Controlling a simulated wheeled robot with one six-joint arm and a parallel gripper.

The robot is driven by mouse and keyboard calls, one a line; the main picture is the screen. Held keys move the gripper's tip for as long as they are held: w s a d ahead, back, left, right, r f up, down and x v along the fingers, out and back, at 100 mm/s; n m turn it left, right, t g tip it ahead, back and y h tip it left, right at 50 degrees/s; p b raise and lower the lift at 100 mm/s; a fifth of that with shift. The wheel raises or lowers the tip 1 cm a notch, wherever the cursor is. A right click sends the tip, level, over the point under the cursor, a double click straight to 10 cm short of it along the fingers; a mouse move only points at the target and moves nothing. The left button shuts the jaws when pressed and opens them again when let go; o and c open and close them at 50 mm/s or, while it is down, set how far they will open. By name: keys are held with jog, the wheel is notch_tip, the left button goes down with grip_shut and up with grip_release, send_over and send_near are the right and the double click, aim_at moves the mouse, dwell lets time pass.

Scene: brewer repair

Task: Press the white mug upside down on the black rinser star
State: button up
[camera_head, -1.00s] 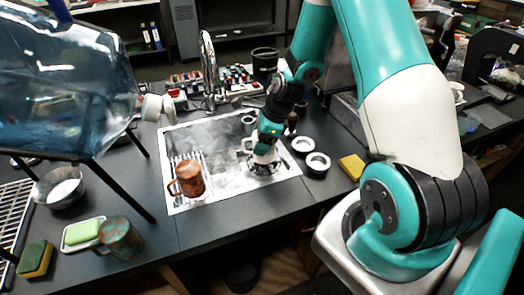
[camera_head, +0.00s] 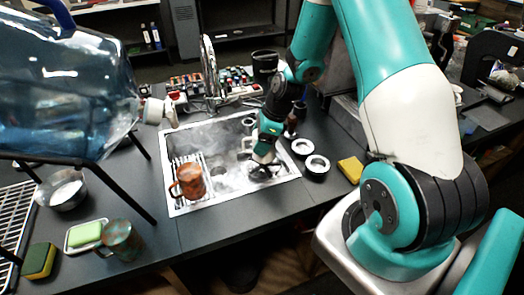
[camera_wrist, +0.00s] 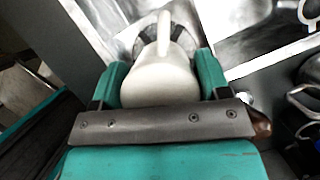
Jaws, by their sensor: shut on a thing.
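The white mug (camera_wrist: 160,84) is clasped between the two teal fingers of my gripper (camera_wrist: 160,76) in the wrist view. Its handle points toward the top of that picture. Its rim is hidden, so I cannot see directly which way up it is. In the head view, my gripper (camera_head: 264,150) is over the right part of the metal sink, and the mug is mostly hidden by it. The black rinser star (camera_head: 262,173) is directly below. It shows partly in the wrist view (camera_wrist: 146,36), behind the mug. I cannot tell whether the mug touches it.
A brown mug (camera_head: 190,181) stands on the sink's left grating. A tall faucet (camera_head: 210,72) is behind the sink. A large blue bottle (camera_head: 65,85) is at left.

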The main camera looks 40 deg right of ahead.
jog(key=shift+r+p, duration=1.9)
jog(key=shift+r, duration=0.55)
jog(key=shift+f, duration=0.1)
